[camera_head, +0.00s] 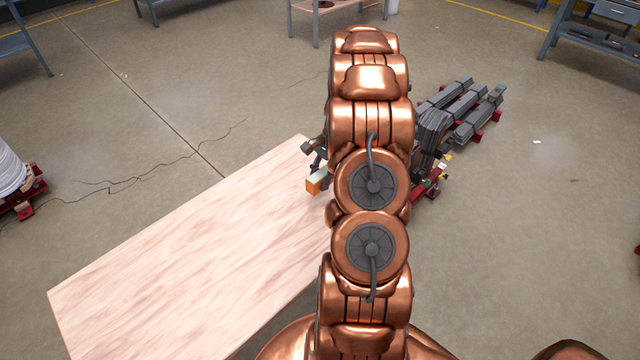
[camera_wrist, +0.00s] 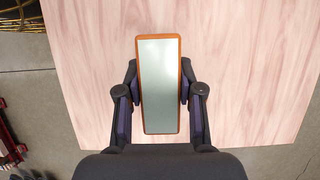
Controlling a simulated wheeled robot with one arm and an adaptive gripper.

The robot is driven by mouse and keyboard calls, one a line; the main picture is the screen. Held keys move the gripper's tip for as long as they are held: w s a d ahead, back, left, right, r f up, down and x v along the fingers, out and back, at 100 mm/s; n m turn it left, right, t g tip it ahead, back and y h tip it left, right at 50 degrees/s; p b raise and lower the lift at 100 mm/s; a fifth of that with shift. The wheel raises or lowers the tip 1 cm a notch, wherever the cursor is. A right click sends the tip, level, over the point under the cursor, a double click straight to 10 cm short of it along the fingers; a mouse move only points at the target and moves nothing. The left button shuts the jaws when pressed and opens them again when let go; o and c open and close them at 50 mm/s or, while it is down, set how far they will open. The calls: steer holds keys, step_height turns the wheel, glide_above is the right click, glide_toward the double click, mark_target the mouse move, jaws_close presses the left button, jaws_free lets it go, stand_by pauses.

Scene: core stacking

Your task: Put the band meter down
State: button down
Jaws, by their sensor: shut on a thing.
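The band meter (camera_wrist: 160,85) is a long block with an orange rim and a pale grey-green face. My gripper (camera_wrist: 160,95) is shut on it, with a dark finger against each long side in the wrist view. In the head view the band meter (camera_head: 316,181) shows as a small orange and pale piece left of my copper arm, near the far corner of the pale wooden table (camera_head: 180,265). My gripper (camera_head: 318,165) is mostly hidden behind my arm there. The table top (camera_wrist: 240,60) lies below the band meter. I cannot tell whether they touch.
The wooden table's visible top is otherwise clear. Dark grey bars on red supports (camera_head: 465,110) lie on the floor beyond my arm to the right. A white roll on a red stand (camera_head: 12,175) is at the far left. Metal shelves stand at the back.

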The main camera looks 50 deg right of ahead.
steer(key=shift+f+p, duration=0.65)
steer(key=shift+f, duration=1.15)
steer(key=shift+f, duration=0.15)
steer(key=c, duration=0.7)
jaws_free()
steer(key=b+v, duration=0.3)
steer(key=v, duration=0.8)
steer(key=shift+d+r, duration=0.15)
steer(key=shift+r, duration=0.5)
